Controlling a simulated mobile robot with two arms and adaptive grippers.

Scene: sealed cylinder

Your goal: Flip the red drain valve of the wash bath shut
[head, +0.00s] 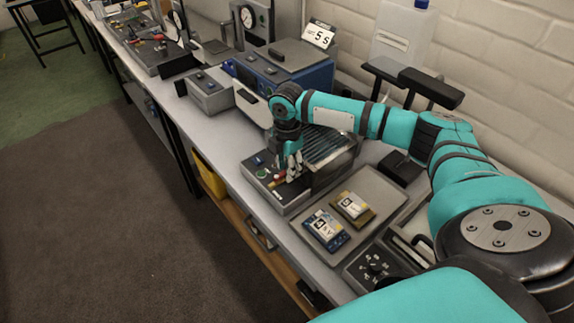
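The wash bath (338,172) is a grey metal unit on the bench, with a ribbed or slotted top and a control panel on its front. A small red part (277,183), which looks like the drain valve, shows low on that panel. My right gripper (293,172) points down over the panel, just right of the red part and very close to it. I cannot tell whether they touch. Its fingers are small here, and their opening is unclear. The fingers and wrist hide part of the panel and bath. My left gripper is not in view.
A grey tray (385,190) with a blue box (326,230) and a yellow-brown box (353,207) lies in front of the bath. A blue instrument (300,78) and a small grey unit (208,92) stand behind. A white brick wall runs along the right.

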